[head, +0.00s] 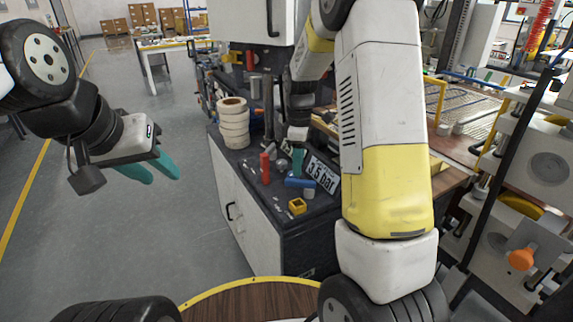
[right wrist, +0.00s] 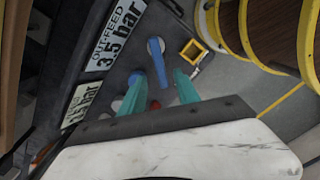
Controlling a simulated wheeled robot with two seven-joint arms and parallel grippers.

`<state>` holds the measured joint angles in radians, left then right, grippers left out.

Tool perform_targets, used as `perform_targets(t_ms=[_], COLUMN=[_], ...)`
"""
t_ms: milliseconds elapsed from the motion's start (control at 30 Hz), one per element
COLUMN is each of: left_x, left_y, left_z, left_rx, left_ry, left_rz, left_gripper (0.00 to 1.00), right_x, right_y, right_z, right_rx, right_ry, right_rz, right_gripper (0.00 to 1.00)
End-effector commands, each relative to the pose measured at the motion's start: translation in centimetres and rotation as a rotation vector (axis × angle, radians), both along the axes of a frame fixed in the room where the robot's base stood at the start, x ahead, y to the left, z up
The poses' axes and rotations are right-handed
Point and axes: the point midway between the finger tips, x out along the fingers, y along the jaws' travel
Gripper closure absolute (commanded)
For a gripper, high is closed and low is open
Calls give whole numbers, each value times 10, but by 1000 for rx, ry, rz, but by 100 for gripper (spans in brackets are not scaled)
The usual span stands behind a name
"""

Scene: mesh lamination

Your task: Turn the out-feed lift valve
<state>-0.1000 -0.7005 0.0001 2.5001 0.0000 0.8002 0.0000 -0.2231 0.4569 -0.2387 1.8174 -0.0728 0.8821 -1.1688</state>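The out-feed lift valve has a blue lever (head: 299,182) on the black cabinet top, beside a white label plate (head: 323,174) reading 3.5 bar. In the right wrist view the blue lever (right wrist: 158,65) extends from a grey round pivot, next to the "OUT-FEED 3.5 bar" plate (right wrist: 116,38). My right gripper (right wrist: 159,74) is open, with its teal fingers on either side of the lever in that view; contact cannot be told. My left gripper (head: 164,180) is open and empty over the floor.
A second plate (right wrist: 80,103) reads 1.5 bar. A red cylinder (head: 265,168), a yellow square piece (head: 297,206) and a stack of cream rolls (head: 233,123) are on the cabinet top. Machinery fills the right side. Grey floor is free at left.

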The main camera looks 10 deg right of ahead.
Motion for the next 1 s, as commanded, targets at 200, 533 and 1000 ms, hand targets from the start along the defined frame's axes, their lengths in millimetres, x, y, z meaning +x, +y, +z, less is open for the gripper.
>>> perform_targets(t_ms=[200, 533, 1000], left_x=[0, 0, 0], left_y=[0, 0, 0], left_z=[0, 0, 0], left_rx=[0, 0, 0], left_ry=[0, 0, 0], left_rz=[0, 0, 0], left_gripper=[64, 64, 64], right_x=[-1, 0, 0], right_y=[1, 0, 0], right_z=[-36, -52, -52], right_rx=[0, 1, 1], right_ry=[3, -1, -1], right_rz=[-1, -2, -2], right_gripper=[62, 62, 100])
